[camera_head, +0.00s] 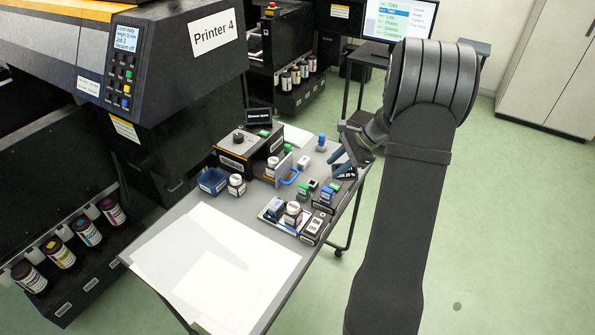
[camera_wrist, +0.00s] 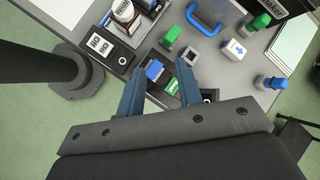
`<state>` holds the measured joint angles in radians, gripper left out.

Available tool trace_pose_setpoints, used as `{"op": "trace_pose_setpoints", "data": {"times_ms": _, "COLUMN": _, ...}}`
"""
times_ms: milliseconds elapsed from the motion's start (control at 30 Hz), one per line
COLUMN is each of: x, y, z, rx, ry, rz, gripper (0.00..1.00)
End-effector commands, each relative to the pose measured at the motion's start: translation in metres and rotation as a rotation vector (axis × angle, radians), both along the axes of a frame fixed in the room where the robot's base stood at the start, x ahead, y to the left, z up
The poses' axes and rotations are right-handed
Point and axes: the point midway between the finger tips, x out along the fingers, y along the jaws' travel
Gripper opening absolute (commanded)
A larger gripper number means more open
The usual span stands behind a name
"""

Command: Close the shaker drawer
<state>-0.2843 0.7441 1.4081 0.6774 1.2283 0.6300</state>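The shaker (camera_head: 248,147) is a black box at the back of the grey table. Its drawer (camera_head: 281,167) appears pulled out on the near right side, with a white, dark-capped bottle (camera_head: 272,163) in or at it. A blue loop handle (camera_head: 290,177) is on the drawer's front; it also shows at the top of the wrist view (camera_wrist: 208,24). My gripper (camera_wrist: 160,72) is open and empty, its two blue fingers apart above small blocks near the table's right edge. In the head view my gripper (camera_head: 343,156) is right of the handle, clear of it.
Green and blue stamp-like pieces (camera_head: 304,189) stand between my gripper and the drawer. White sheets (camera_head: 215,265) cover the near table. Printer 4 (camera_head: 190,45) stands behind left.

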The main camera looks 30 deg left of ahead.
Motion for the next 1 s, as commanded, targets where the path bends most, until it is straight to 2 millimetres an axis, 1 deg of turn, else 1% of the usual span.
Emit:
{"op": "trace_pose_setpoints", "data": {"times_ms": 33, "x": 0.000, "y": 0.023, "z": 0.006, "rx": -0.046, "ry": -0.083, "rz": 0.109, "gripper": 0.33}}
{"op": "trace_pose_setpoints", "data": {"times_ms": 100, "x": 0.002, "y": 0.047, "z": 0.014, "rx": -0.109, "ry": -0.190, "rz": 0.242, "gripper": 0.33}}
{"op": "trace_pose_setpoints", "data": {"times_ms": 200, "x": 0.006, "y": 0.078, "z": 0.027, "rx": -0.182, "ry": -0.331, "rz": 0.401, "gripper": 0.33}}
{"op": "trace_pose_setpoints", "data": {"times_ms": 300, "x": 0.009, "y": 0.102, "z": 0.040, "rx": -0.232, "ry": -0.440, "rz": 0.513, "gripper": 0.33}}
{"op": "trace_pose_setpoints", "data": {"times_ms": 400, "x": 0.011, "y": 0.116, "z": 0.049, "rx": -0.264, "ry": -0.506, "rz": 0.580, "gripper": 0.33}}
{"op": "trace_pose_setpoints", "data": {"times_ms": 533, "x": 0.011, "y": 0.123, "z": 0.049, "rx": -0.280, "ry": -0.537, "rz": 0.612, "gripper": 0.33}}
{"op": "trace_pose_setpoints", "data": {"times_ms": 667, "x": 0.011, "y": 0.125, "z": 0.035, "rx": -0.281, "ry": -0.536, "rz": 0.612, "gripper": 0.33}}
{"op": "trace_pose_setpoints", "data": {"times_ms": 767, "x": 0.011, "y": 0.128, "z": 0.016, "rx": -0.280, "ry": -0.534, "rz": 0.612, "gripper": 0.33}}
{"op": "trace_pose_setpoints", "data": {"times_ms": 1000, "x": 0.011, "y": 0.137, "z": -0.036, "rx": -0.278, "ry": -0.534, "rz": 0.610, "gripper": 0.33}}
